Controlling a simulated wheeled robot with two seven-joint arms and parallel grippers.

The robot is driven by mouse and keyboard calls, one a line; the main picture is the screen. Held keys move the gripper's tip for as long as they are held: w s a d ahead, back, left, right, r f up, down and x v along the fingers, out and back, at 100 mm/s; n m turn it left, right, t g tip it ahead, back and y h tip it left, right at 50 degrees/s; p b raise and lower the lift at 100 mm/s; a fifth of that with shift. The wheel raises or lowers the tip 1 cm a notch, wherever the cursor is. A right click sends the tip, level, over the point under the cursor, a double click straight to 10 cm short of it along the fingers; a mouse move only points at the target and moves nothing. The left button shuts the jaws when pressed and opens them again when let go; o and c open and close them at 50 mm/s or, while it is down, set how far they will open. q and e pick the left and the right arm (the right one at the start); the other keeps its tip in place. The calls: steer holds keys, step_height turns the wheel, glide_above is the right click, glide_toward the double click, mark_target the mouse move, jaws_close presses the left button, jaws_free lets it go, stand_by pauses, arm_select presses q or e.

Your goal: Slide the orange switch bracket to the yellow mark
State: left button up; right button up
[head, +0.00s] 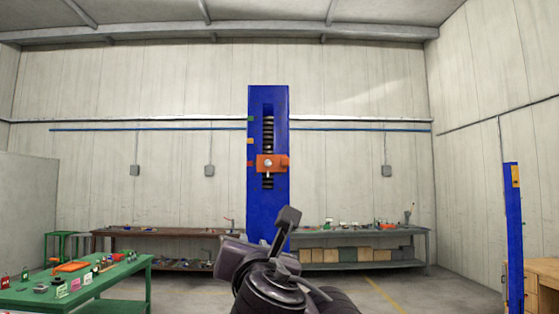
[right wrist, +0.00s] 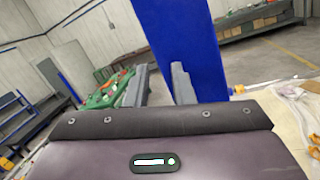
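The orange switch bracket (head: 268,163) sits on the front of a tall blue column (head: 281,115), over a dark coiled screw (head: 268,135) in a vertical slot. Small coloured marks line the column's left edge: a green one (head: 250,119) on top, an orange-yellow one (head: 250,141) a little above the bracket's height, and a reddish one near bracket level. My right gripper (head: 288,217) is below the bracket and apart from it. In the right wrist view, its two grey fingers (right wrist: 162,84) stand apart with nothing between them, and the blue column (right wrist: 190,45) rises beyond. My left gripper is out of view.
A green table (head: 120,278) with small parts stands at the left. A brown bench (head: 165,232) and a grey bench (head: 350,231) line the back wall. A second blue post (head: 513,235) stands at the right. Floor right of the column looks clear.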

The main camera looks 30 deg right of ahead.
mark_target(286, 162)
steer(key=s+d+r+n+t+h, duration=0.15)
steer(key=s+r+h, duration=0.25)
steer(key=s+r, duration=0.5)
steer(key=shift+n, duration=0.25)
steer(key=p+x, duration=0.1)
steer(key=x, duration=0.3)
steer(key=r+p+x, duration=0.1)
steer(key=x, duration=0.3)
steer(key=shift+s+a+r, duration=0.2)
steer(key=shift+a, duration=0.05)
steer(key=shift+w+d+r+p, duration=0.25)
steer(key=shift+w+d+p, duration=0.15)
steer(key=shift+w, duration=0.2)
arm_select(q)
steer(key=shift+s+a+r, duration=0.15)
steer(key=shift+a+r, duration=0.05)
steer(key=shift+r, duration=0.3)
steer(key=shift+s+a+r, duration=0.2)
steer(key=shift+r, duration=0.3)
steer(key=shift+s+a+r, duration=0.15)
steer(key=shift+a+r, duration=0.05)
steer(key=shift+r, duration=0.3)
arm_select(e)
steer(key=shift+w+d, duration=0.2)
steer(key=shift+w, duration=0.35)
steer(key=shift+c, duration=0.3)
jaws_close()
steer(key=shift+r, duration=0.1)
